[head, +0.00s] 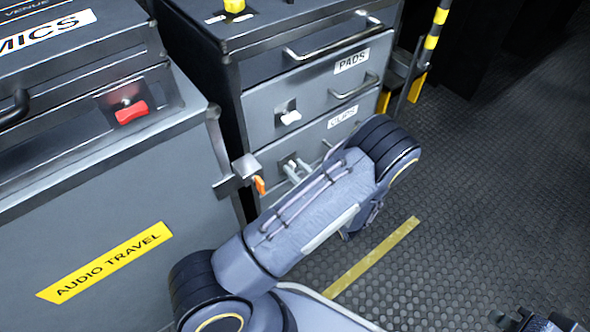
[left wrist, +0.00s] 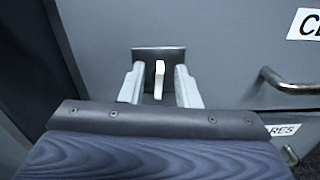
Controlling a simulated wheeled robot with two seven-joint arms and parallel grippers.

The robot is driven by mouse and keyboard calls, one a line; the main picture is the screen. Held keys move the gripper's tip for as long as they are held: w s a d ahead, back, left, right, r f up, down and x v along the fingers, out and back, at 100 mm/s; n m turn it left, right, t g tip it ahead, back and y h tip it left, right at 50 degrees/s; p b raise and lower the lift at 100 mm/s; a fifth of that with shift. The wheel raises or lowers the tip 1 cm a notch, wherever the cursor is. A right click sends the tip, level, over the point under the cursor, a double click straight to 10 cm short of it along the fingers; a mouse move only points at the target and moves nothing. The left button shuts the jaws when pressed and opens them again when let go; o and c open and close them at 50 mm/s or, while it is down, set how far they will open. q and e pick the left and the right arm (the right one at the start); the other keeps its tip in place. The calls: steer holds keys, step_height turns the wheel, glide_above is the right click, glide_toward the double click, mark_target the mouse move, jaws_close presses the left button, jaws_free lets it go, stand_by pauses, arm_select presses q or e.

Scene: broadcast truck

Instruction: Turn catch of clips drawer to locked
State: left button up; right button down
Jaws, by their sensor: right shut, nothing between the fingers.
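The clips drawer (head: 322,133) is a grey front with a white "CLIPS" label, below the pads drawer. Its catch shows in the left wrist view as a dark plate (left wrist: 143,54) with a white lever (left wrist: 159,76) standing upright. My left gripper (left wrist: 158,86) is open, with one finger on each side of the lever and a small gap visible on both sides. In the head view my left gripper (head: 297,171) is at this catch, and my forearm hides much of the drawer's lower part. My right gripper (head: 535,322) shows only partly at the bottom right edge, away from the drawers.
The pads drawer (head: 310,90) above has its own catch with a white lever (head: 290,117). A grey case (head: 100,200) with a red latch (head: 131,112) and an orange-tipped bracket (head: 259,186) stand close on the left. Open floor (head: 490,180) lies to the right.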

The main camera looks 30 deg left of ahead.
arm_select(q)
steer(key=shift+w+a, duration=0.15)
steer(key=shift+a, duration=0.2)
jaws_close()
